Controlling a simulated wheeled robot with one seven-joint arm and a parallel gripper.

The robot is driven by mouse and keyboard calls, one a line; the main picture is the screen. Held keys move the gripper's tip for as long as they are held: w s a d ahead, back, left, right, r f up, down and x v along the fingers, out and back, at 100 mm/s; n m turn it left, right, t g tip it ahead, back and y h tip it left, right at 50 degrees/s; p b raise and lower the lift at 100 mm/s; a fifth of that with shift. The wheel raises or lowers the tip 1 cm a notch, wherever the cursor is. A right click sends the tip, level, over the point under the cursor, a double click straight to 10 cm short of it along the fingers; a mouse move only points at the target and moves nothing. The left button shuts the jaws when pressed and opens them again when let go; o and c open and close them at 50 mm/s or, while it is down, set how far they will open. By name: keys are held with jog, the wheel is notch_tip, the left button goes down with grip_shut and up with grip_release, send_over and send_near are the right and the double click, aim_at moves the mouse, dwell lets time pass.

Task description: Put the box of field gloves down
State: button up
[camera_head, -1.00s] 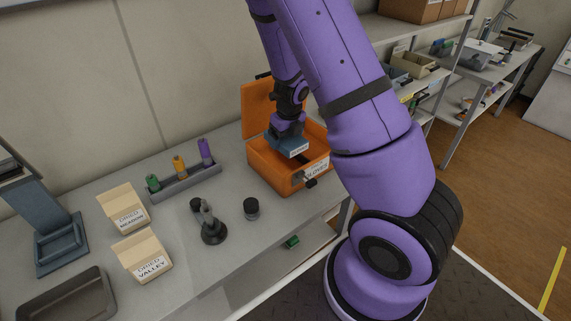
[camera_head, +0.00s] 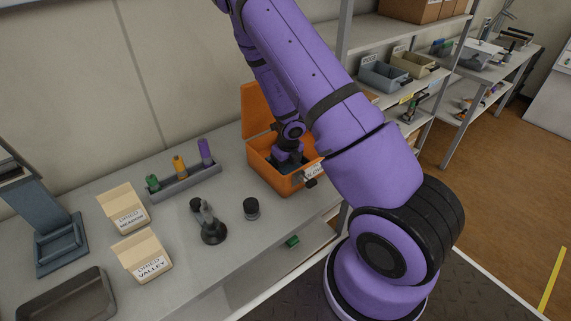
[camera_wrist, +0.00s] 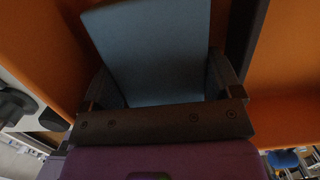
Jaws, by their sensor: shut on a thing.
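The box of field gloves is a blue-grey box (camera_wrist: 150,50) that fills the upper middle of the wrist view. My gripper (camera_head: 287,160) is shut on it, with a dark finger on each side of the box in the wrist view. In the head view my gripper points down inside an open orange case (camera_head: 268,177), and the held box is mostly hidden by the gripper and the case's walls. Orange walls also show on both sides in the wrist view. I cannot tell whether the box touches the case floor.
The case's orange lid (camera_head: 256,108) stands up at the back. A white label and dark latch are on its front. To the left are a rack with coloured tubes (camera_head: 185,184), a dark stand (camera_head: 213,232), a black jar (camera_head: 251,208) and two paper bags (camera_head: 142,256).

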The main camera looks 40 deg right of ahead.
aim_at(289, 166)
jog(key=shift+f, duration=0.1)
jog(key=o, duration=0.8)
jog(key=s+a+r+n+t+y, duration=0.15)
jog(key=a+r+n, duration=0.3)
jog(key=r, duration=0.65)
jog(key=s+a+r+n+y, duration=0.1)
jog(key=s+a+r+n, duration=0.2)
jog(key=r+n, duration=0.55)
jog(key=s+a+r+n+y, duration=0.1)
jog(key=s+a+r+n, duration=0.25)
jog(key=r, duration=0.95)
jog(key=shift+s+a+r+n+t+h, duration=0.35)
jog(key=shift+s+r+n+h, duration=0.25)
jog(key=shift+s+r+n, duration=2.05)
jog(key=shift+s+a+r+n+t+h, duration=0.45)
jog(key=shift+s+r+n, duration=1.35)
jog(key=shift+s+n, duration=1.65)
jog(key=shift+s+a+r+n+t+h, duration=0.2)
jog(key=shift+s+r+n+h, duration=0.5)
jog(key=shift+s+r+n, duration=2.25)
jog(key=shift+w+f+n, duration=0.3)
jog(key=shift+f+n, duration=0.2)
jog(key=shift+f, duration=0.25)
